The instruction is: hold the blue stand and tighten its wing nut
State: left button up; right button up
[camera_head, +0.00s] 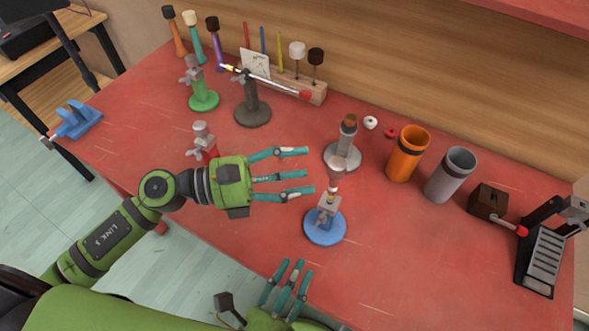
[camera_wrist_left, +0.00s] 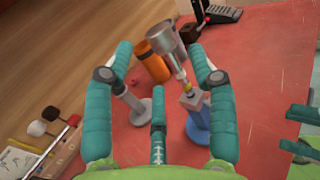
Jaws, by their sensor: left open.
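In the left wrist view, the blue stand (camera_wrist_left: 198,128) shows beyond the fingers, partly hidden by the right one. My right gripper (camera_head: 286,285) is at the front edge, fingers spread, empty and apart from the stand.
A grey stand (camera_head: 342,158) is close behind the blue one. Orange (camera_head: 408,152) and grey cups (camera_head: 450,174) stand to the right. A red stand (camera_head: 204,140) is beside my left wrist; green (camera_head: 203,100) and dark stands (camera_head: 252,113) are behind.

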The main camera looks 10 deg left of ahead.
aim_at(337, 168)
pick_arm(q)
jog(key=x, duration=0.7)
jog(key=shift+s+d, duration=0.2)
jog(key=shift+c, duration=0.4)
grip_shut()
dwell(0.4)
